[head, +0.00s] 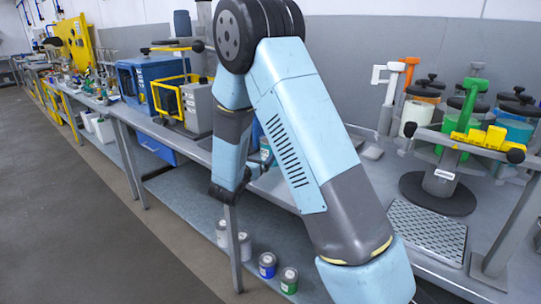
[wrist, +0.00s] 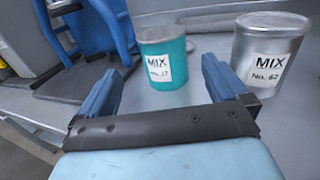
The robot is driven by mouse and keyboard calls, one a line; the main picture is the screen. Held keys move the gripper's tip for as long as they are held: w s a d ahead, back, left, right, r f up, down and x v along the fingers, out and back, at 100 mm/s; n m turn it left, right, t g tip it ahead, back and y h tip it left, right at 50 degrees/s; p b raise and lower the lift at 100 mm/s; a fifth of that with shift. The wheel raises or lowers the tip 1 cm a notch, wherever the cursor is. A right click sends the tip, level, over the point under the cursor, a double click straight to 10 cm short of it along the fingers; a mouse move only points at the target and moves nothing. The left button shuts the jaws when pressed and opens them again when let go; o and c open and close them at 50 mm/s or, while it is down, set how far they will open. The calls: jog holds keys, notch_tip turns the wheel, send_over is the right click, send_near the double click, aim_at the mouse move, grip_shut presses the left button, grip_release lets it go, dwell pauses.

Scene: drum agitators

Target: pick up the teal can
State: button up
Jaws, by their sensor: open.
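The teal can (wrist: 165,72) stands upright on the grey bench in the wrist view, with a white "MIX" label facing me. Its number is only partly readable. My gripper (wrist: 160,82) is open, with its two blue fingers spread left and right. The can appears between the fingers but beyond their tips, with no contact visible. In the head view a small teal piece (head: 266,149) shows past my arm, probably the same can; my arm hides most of that spot, and I cannot make out the fingers there.
A silver can (wrist: 265,52) labelled "MIX No. 62" stands close right of the teal can. A blue framed device (wrist: 90,45) is at left, near the bench edge. In the head view, agitator stands (head: 441,183) are at right and paint cans (head: 267,265) sit on the lower shelf.

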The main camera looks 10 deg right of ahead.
aim_at(271, 151)
jog(key=x, duration=1.3)
jog(key=shift+w+d, duration=0.1)
jog(key=shift+d, duration=0.2)
jog(key=shift+c, duration=0.3)
jog(key=c, duration=0.9)
